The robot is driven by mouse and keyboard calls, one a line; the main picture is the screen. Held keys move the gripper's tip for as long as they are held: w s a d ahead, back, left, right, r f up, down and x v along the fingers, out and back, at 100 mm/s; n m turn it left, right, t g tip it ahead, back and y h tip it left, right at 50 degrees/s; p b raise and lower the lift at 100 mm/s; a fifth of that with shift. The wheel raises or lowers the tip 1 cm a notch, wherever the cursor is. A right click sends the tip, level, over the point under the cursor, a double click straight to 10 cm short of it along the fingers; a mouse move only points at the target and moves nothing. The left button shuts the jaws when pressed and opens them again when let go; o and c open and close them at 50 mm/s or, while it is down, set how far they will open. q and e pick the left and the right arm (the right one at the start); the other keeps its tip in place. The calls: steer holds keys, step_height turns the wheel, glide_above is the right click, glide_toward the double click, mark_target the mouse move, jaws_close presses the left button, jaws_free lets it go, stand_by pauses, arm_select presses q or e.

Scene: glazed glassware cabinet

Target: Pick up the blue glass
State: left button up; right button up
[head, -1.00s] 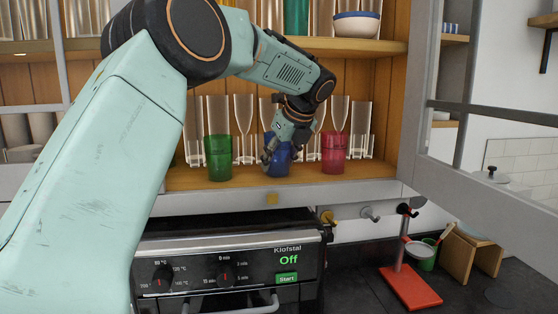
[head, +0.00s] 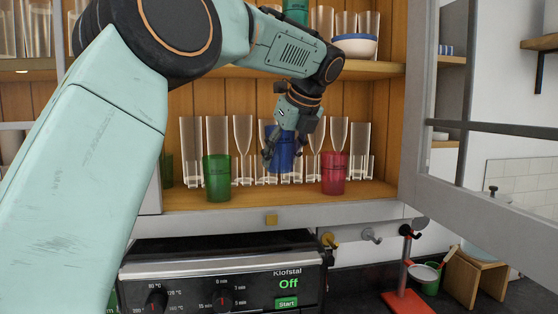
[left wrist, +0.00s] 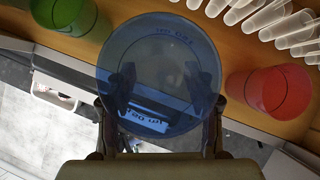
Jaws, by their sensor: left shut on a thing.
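The blue glass (head: 281,152) is between the fingers of my left gripper (head: 283,150), which is shut on it. In the head view the glass is upright, and its base appears raised above the cabinet's lower shelf. In the left wrist view the blue glass (left wrist: 160,75) fills the middle, with a gripper finger on each side. The green glass (head: 217,177) stands on the shelf to its left, and the red glass (head: 334,173) stands to its right. My right gripper is not in view.
Several clear tall glasses (head: 243,150) stand behind the coloured ones. A bowl (head: 355,46) sits on the shelf above. The open cabinet door (head: 480,190) stands at the right. An oven (head: 220,285) is below the shelf.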

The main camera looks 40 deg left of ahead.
arm_select(q)
steer(key=s+d+b, duration=0.9)
steer(key=d+b, duration=0.3)
steer(key=b, duration=0.3)
steer(key=shift+s, duration=0.4)
